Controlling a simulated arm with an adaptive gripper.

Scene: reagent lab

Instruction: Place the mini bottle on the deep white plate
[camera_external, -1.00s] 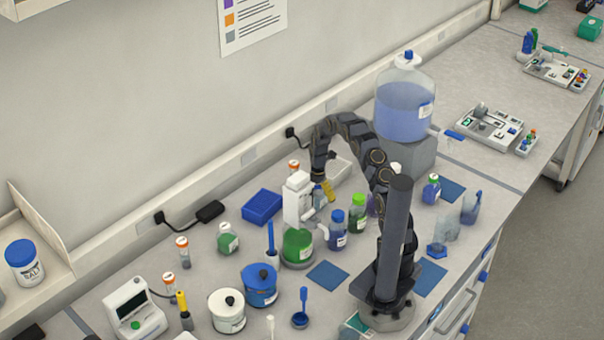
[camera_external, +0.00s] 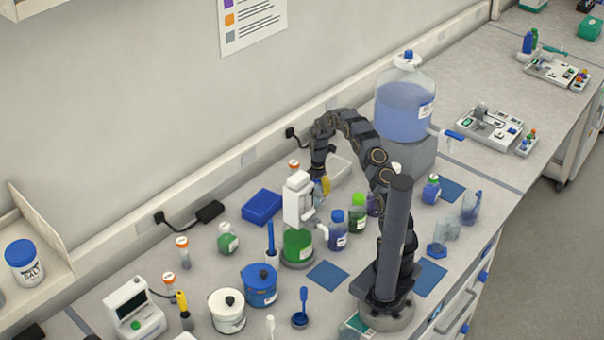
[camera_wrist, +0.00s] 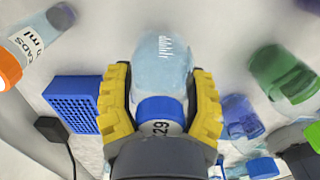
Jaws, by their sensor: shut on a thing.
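The mini bottle (camera_wrist: 160,56) is a small clear, pale-blue bottle with a blue cap, seen in the wrist view. My gripper (camera_wrist: 162,82) is shut on it, one yellow finger on each side, with the cap toward the palm and the body pointing away. In the outside view my gripper (camera_external: 322,186) hangs behind the white dispenser, which hides most of the held bottle. A shallow white open container (camera_external: 341,168), possibly the deep white plate, lies just right of the gripper, partly behind my arm. Its inside is not clear.
A white dispenser (camera_external: 297,200) stands in front of the gripper. A blue rack (camera_external: 262,206) is to its left. A blue-capped bottle (camera_external: 338,230) and a green-capped bottle (camera_external: 358,212) stand to the right. A large blue-liquid jug (camera_external: 404,100) stands behind my arm.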

